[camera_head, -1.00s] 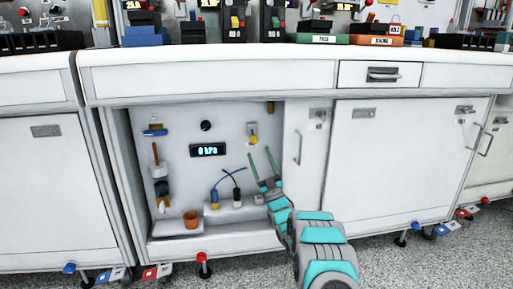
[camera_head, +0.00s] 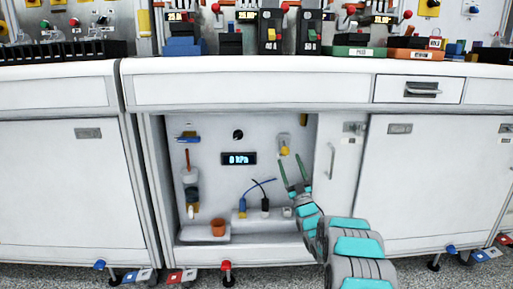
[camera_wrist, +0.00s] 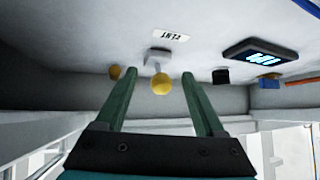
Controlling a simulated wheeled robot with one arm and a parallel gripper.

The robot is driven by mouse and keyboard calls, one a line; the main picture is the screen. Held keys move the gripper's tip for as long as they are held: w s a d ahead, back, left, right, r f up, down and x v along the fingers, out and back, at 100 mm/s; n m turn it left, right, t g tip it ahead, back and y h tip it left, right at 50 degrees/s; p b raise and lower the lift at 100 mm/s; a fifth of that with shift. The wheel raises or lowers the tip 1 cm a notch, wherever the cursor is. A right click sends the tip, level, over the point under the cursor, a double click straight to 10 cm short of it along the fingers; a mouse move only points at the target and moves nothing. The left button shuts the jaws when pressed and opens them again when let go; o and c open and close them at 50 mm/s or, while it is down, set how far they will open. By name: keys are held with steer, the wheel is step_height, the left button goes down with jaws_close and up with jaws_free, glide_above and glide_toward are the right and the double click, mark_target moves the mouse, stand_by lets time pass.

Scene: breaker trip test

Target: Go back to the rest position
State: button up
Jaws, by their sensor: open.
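My gripper (camera_head: 292,171) is open in front of the open cupboard bay under the bench. Its two green fingers are apart, and nothing is seen between them in the head view. In the wrist view my gripper (camera_wrist: 160,88) points toward the bay's back panel. A yellow knob on a white mount (camera_wrist: 161,82) shows between and beyond the fingertips; the same yellow-ended fitting (camera_head: 284,148) is just above the fingers in the head view. I cannot tell whether the fingers touch it.
A cupboard door (camera_head: 335,165) is close on the right. The bench top (camera_head: 250,70) above carries breakers and trays. Pedals (camera_head: 226,266) sit along the floor.

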steer(key=m+g+h, duration=0.1)
steer(key=h, duration=0.1)
steer(key=w+r+m+g+h, duration=0.1)
steer(key=g+h, duration=0.1)
steer(key=r+m+g+h, duration=0.1)
steer(key=h, duration=0.1)
steer(key=shift+w+d+m+g, duration=0.2)
steer(key=shift+w+m+g, duration=0.1)
steer(key=shift+w+m, duration=0.1)
steer(key=s+a+f+m+g+h, duration=0.2)
steer(key=s+g, duration=0.5)
steer(key=s, duration=1.6)
steer(key=s+d+f+m+g, duration=0.1)
steer(key=s+f+g, duration=0.55)
steer(key=s, duration=1.65)
steer(key=s+a+f+m+g+h, duration=0.15)
steer(key=s+g, duration=0.75)
steer(key=s, duration=1.5)
step_height(320, 180, up, 10)
steer(key=p, duration=1)
steer(key=shift+w+d+p, duration=0.3)
steer(key=shift+w, duration=0.05)
